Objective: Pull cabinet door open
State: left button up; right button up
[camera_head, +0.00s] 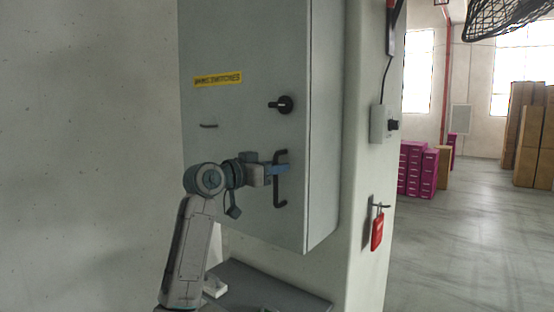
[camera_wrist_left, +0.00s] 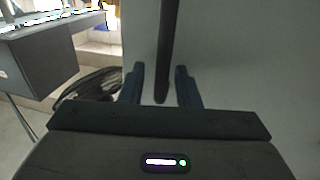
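The grey cabinet door (camera_head: 235,115) is shut, with a yellow label (camera_head: 218,79) and a black rotary knob (camera_head: 282,104). A black vertical bar handle (camera_head: 281,195) is low on the door near its right edge. My left gripper (camera_head: 280,169) is at the handle, its blue fingers level with the bar's middle. In the left wrist view, the handle (camera_wrist_left: 165,55) runs between the two blue fingers (camera_wrist_left: 161,87), with a gap on each side. The gripper is open. My right gripper is in neither view.
A grey ledge (camera_head: 265,288) lies below the cabinet. A red padlock (camera_head: 377,232) hangs on the pillar to the right, below a small switch box (camera_head: 382,124). Open floor and stacked boxes (camera_head: 417,170) lie farther right.

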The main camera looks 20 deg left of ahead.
pick_arm(q)
jog(key=shift+w+d+f, duration=0.1)
jog(key=shift+w, duration=0.35)
jog(key=shift+c, duration=0.2)
grip_shut()
